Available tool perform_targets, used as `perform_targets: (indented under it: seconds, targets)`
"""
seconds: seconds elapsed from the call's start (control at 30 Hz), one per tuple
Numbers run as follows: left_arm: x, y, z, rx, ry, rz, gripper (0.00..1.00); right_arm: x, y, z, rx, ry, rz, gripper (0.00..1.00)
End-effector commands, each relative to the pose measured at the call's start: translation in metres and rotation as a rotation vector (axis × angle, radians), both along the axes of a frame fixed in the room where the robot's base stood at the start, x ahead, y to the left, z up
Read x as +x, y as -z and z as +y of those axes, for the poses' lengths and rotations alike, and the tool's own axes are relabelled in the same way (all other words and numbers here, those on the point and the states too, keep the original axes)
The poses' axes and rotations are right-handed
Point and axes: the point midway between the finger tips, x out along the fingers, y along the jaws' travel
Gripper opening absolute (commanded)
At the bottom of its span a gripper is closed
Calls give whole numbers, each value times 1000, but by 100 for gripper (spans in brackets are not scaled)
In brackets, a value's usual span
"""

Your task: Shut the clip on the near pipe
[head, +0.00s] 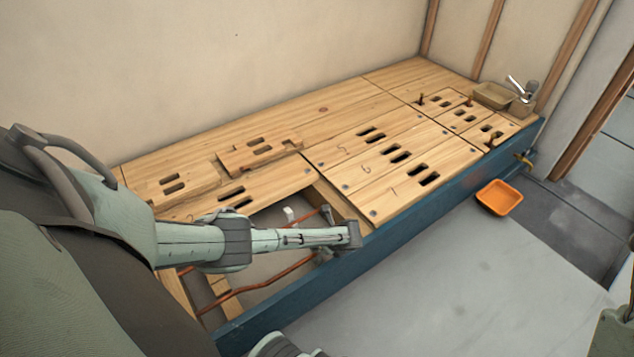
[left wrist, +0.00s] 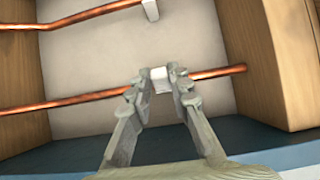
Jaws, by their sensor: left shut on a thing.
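The near copper pipe (head: 270,278) runs through the open bay in the wooden deck; it also shows in the left wrist view (left wrist: 80,99). A small white clip (left wrist: 160,79) sits at this pipe. My left gripper (left wrist: 159,82) is shut on the clip, one finger on each side, with the pipe passing between the fingers. In the head view my left gripper (head: 345,236) reaches into the bay from the left and hides most of the clip. Whether the clip is fully closed I cannot tell.
A far copper pipe (left wrist: 75,19) runs behind, with another white clip (left wrist: 150,9) at it. Wooden walls (left wrist: 272,62) flank the bay, and a blue beam (head: 415,210) edges it in front. An orange tray (head: 499,197) lies on the floor at right.

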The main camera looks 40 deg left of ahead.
Motion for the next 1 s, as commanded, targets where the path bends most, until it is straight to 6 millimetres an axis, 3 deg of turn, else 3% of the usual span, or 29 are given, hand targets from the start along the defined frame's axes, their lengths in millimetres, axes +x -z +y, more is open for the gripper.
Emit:
perform_targets:
  seconds: [0.57,0.6,0.77,1.0]
  targets:
    - [-1,1,-2,42,-1,-11,0,-1,-1,-1,1,1,-6,40]
    - [-1,1,-2,42,-1,-11,20,-1,-1,-1,1,1,-6,40]
    - [-1,1,-2,42,-1,-11,40,-1,-1,-1,1,1,-6,40]
    - [-1,1,-2,42,-1,-11,40,0,-1,0,2,1,-7,40]
